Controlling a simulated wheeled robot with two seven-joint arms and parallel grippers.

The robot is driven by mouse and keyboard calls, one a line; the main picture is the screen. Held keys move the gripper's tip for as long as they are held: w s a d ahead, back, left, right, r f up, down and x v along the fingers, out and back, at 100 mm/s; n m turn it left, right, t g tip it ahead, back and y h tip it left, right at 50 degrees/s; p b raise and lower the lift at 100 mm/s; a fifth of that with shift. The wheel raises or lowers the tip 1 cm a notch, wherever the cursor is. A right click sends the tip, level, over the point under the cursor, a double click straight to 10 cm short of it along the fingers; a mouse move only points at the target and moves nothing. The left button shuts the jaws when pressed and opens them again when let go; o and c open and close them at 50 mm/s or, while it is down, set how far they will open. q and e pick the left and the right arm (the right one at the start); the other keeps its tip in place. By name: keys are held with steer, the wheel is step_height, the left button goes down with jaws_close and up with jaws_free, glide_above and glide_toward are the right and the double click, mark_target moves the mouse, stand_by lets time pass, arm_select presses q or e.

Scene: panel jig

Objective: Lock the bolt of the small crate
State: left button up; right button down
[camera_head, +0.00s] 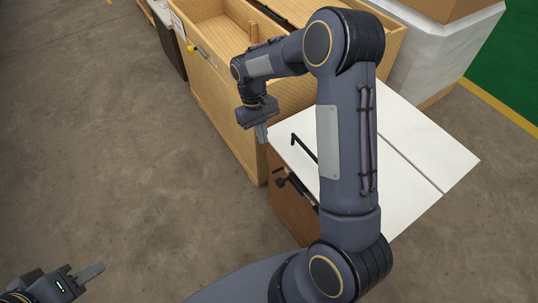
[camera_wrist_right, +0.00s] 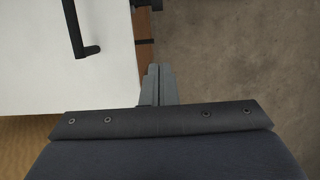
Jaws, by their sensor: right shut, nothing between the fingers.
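The small crate is most likely the brown box with a white top (camera_head: 410,150), right of centre in the head view. A black bolt-like fitting (camera_head: 281,180) sits on its brown side, partly in shadow; a dark piece of hardware (camera_wrist_right: 147,4) shows at the top edge of the right wrist view. My right gripper (camera_head: 261,133) is shut and empty, just off the box's left corner. In the right wrist view its fingertips (camera_wrist_right: 155,72) are beside the brown side (camera_wrist_right: 145,50).
A black bar handle (camera_head: 303,146) stands on the white top and also shows in the right wrist view (camera_wrist_right: 81,30). A large open wooden crate (camera_head: 222,105) with a yellow latch (camera_head: 198,51) stands behind. Grey floor (camera_head: 130,150) is clear at left.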

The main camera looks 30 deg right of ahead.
steer(key=s+f+b, duration=0.2)
steer(key=s+f, duration=0.4)
steer(key=f, duration=0.4)
steer(key=shift+s+d, duration=0.25)
steer(key=shift+f, duration=0.1)
